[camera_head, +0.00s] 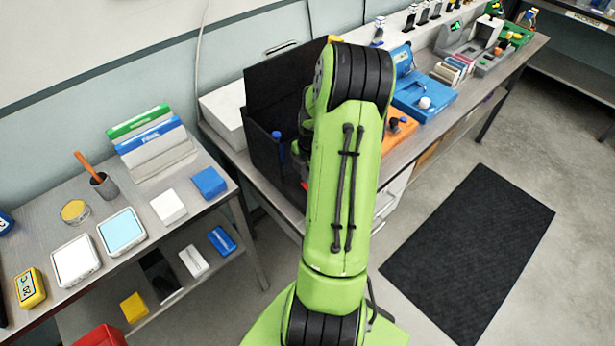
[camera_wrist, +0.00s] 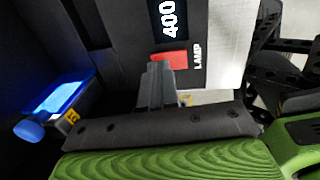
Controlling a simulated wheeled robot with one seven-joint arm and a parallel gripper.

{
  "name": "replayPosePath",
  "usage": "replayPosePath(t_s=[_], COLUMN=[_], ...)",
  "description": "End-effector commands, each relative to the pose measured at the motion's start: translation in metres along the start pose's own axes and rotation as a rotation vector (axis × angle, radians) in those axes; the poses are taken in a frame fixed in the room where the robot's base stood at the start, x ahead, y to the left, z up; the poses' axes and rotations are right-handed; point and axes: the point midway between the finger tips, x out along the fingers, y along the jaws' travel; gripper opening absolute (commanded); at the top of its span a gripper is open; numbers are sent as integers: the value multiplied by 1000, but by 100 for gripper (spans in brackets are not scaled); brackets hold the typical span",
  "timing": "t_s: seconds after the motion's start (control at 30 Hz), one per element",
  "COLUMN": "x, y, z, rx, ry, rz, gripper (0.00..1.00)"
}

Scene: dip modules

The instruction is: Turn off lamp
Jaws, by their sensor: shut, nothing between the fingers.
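A red switch (camera_wrist: 172,59) marked LAMP sits on the dark panel of a black box, below a display (camera_wrist: 168,18) reading 400, in the wrist view. My gripper (camera_wrist: 157,72) is shut and empty, its fingertips right beside the switch's lower left edge. I cannot tell whether they touch it. A blue-lit, blue-capped vial (camera_wrist: 58,98) glows at the left inside the box. In the head view the open black box (camera_head: 264,150) stands on the bench behind my green arm, which hides my gripper and most of the panel.
Right of my arm on the bench are an orange block (camera_head: 400,131) and a blue device (camera_head: 424,98). A white box (camera_head: 222,112) stands left of the black box. A separate side table (camera_head: 95,215) holds several small items. A black mat (camera_head: 470,250) lies on open floor.

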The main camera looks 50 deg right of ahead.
Motion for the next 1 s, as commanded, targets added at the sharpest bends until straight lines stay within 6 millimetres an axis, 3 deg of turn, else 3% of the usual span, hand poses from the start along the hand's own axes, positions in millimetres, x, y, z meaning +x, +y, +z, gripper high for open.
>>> replayPosePath(t_s=[0.17,0.77,1.0], x=[12,18,16], y=[0,1,-7], z=[0,-1,-1], rx=[0,0,0], ry=[0,4,5], rz=[1,-46,-50], gripper=[0,0,0])
